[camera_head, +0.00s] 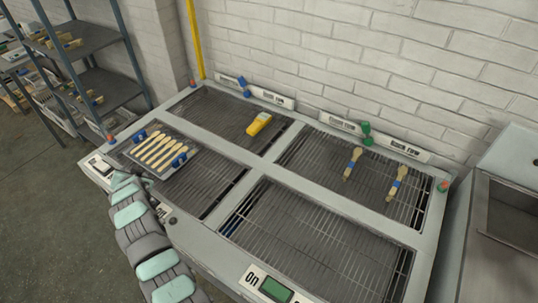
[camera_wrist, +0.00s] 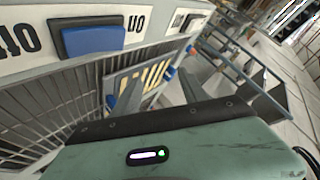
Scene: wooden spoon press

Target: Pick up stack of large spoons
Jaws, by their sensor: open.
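Two light wooden spoon bundles with blue bands lie on the back right grill: one on the left (camera_head: 352,163) and one on the right (camera_head: 397,183). I cannot tell which stack is the large one. Several pale wooden spoons lie side by side in a flat tray with blue knobs (camera_head: 157,149) on the front left grill; these pale strips also show in the wrist view (camera_wrist: 152,75). My gripper (camera_wrist: 160,92) is open and empty, by the front left edge of the press in the head view. It is apart from both banded bundles.
A yellow handheld device (camera_head: 259,124) lies on the back left grill. The front right grill (camera_head: 310,245) is bare. A metal shelf (camera_head: 85,60) with more banded bundles stands at left, a sink (camera_head: 510,210) at right, and a brick wall behind.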

